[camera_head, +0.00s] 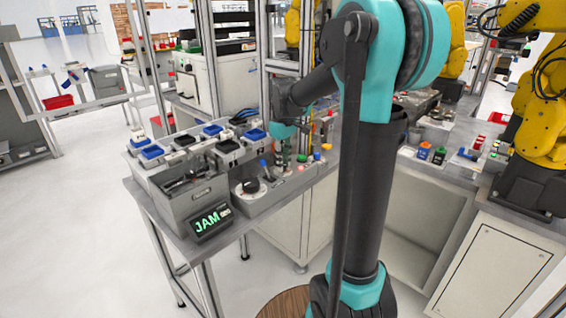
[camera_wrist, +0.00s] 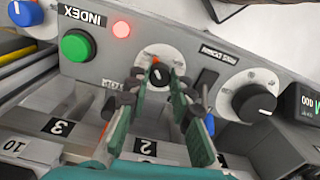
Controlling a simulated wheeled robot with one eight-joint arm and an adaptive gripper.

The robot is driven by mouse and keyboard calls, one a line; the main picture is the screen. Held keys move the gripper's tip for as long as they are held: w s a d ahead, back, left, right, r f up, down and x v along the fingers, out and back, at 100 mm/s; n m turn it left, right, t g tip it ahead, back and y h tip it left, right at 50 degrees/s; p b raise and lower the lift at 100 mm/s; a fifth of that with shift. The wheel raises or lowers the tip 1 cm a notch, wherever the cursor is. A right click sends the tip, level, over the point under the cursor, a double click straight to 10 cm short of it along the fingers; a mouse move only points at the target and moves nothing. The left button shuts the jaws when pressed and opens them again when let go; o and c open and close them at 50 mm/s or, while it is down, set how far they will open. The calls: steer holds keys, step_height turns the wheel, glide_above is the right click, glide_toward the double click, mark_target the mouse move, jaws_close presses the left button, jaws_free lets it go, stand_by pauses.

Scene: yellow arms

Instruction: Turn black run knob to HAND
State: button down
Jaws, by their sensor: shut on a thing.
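In the wrist view a small black knob (camera_wrist: 159,78) sits on a round white dial plate (camera_wrist: 146,54) on the grey panel. The dial lettering is upside down and too small to read.
A green button (camera_wrist: 77,45) and a lit red lamp (camera_wrist: 122,29) lie left of the held knob. A display reading JAM (camera_head: 211,220) stands at the bench's front corner. Blue and black bins (camera_head: 213,130) sit behind the panel.

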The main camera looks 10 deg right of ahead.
steer(key=shift+n, duration=0.6)
steer(key=c, duration=1.3)
jaws_free()
step_height(320, 180, up, 12)
steer(key=shift+r, duration=0.1)
steer(key=s+d+f+m+t, duration=0.1)
steer(key=s+f+m, duration=0.2)
steer(key=s+f, duration=0.4)
steer(key=s+d+f+m+t, duration=0.1)
steer(key=s+f+m, duration=0.2)
steer(key=s+f, duration=0.4)
steer(key=s+d+f+m+t, duration=0.2)
steer(key=s+f+m, duration=0.1)
steer(key=s+f, duration=0.5)
step_height(320, 180, down, 3)
steer(key=shift+f+m, duration=0.2)
steer(key=shift+m, duration=0.1)
